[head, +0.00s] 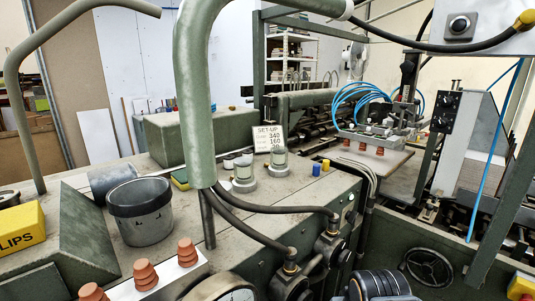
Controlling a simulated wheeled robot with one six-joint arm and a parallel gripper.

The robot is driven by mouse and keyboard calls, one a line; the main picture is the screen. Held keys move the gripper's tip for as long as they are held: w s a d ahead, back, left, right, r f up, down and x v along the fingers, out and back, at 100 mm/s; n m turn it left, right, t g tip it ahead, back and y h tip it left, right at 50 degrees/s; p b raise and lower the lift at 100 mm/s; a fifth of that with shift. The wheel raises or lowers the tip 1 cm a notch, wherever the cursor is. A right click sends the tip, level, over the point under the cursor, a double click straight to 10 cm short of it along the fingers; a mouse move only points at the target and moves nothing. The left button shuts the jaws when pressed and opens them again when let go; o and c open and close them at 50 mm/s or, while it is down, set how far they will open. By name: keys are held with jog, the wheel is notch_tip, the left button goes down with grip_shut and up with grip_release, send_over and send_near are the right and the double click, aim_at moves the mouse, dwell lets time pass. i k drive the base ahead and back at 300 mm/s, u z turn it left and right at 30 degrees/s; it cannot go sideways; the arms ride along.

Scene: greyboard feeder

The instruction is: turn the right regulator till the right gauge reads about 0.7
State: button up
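A round gauge (228,294) with a white dial shows at the bottom edge. It is cut off by the frame, and I cannot read its needle or tell whether it is the left or right gauge. Two dark fittings with brass necks sit on the front of the grey-green machine, a nearer one (290,284) and a farther one (329,243). A black hose runs to each. A black ribbed round part (382,285) shows at the bottom edge; I cannot tell whether it is a regulator knob. A second gauge is not clearly visible. My gripper is not in view.
A thick green pipe (192,100) rises in front. A grey pot (141,212), a row of red suction cups (144,273) and a yellow clips box (20,229) stand on the worktop. A set-up card (268,138) stands farther back. A handwheel (429,268) is at lower right.

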aim_at(341, 256)
jog(key=z, duration=0.55)
jog(key=k, duration=1.25)
jog(key=u, duration=0.25)
jog(key=i, duration=0.75)
jog(key=u, duration=0.3)
